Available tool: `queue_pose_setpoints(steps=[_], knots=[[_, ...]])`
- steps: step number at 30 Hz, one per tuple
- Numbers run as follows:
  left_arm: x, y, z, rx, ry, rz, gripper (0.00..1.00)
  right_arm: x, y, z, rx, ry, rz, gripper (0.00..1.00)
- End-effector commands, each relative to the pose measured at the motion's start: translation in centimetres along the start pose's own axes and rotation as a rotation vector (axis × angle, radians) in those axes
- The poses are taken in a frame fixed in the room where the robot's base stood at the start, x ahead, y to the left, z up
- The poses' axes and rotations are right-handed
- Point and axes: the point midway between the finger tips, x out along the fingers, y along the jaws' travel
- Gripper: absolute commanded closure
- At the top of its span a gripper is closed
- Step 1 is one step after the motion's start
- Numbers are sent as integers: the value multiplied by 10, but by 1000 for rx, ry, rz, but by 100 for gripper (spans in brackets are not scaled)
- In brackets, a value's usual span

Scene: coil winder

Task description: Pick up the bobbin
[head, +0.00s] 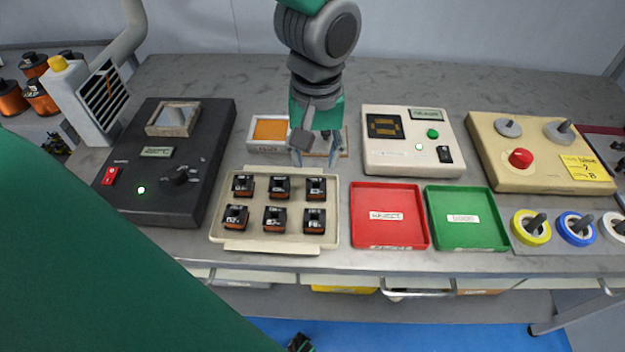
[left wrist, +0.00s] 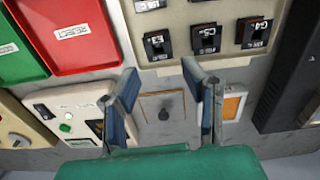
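Several small black and orange bobbins (head: 281,188) sit upright in two rows in a cream tray (head: 270,242), each with a white label on top. Some also show in the left wrist view (left wrist: 206,39) at the top. My left gripper (head: 316,158) points down just behind the tray's back edge, above the bench. In the left wrist view its two fingers (left wrist: 163,98) stand apart with nothing held between them. My right gripper is not in view.
A black control box (head: 205,160) stands left of the tray. A red tray (head: 388,232) and a green tray (head: 465,235) lie to its right. A white meter box (head: 412,165) stands behind them. Yellow, blue and white rings on pegs are at far right.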

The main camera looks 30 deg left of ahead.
Motion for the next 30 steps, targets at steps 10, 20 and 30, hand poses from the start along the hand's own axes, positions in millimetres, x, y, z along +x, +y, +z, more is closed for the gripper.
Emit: queue_pose_setpoints(steps=[10, 20, 30], knots=[[44, -7, -6, 0, -7, 8, 62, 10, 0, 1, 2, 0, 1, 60], [90, -7, -7, -1, -8, 1, 62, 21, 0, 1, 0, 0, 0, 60], [95, -6, -6, 1, -7, 3, 60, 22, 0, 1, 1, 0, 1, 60]])
